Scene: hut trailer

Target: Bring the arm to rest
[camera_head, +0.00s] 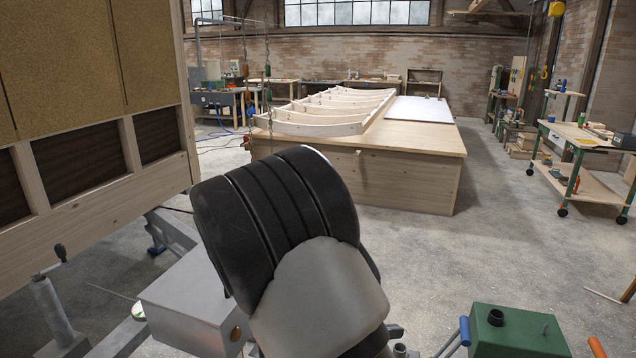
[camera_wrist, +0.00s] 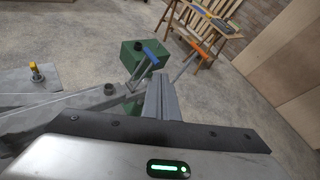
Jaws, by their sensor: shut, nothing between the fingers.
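My gripper (camera_wrist: 161,84) shows in the wrist view as grey fingers pressed together, with nothing between them. They point out over the concrete floor, toward a green box (camera_wrist: 138,60) with a blue-handled bar and an orange-handled bar beside it. In the head view my arm's dark, ribbed link and grey link fill the lower middle. The gripper itself cannot be made out there. I cannot tell from the wrist view whether the fingers touch the metal parts beyond them.
The trailer's framed wall (camera_head: 95,185) stands close at left, with a grey metal box (camera_head: 190,295) below it. The green box also shows at lower right (camera_head: 515,338). A wooden platform (camera_head: 385,178) stands behind and a wheeled cart (camera_head: 575,140) at right. Floor between is open.

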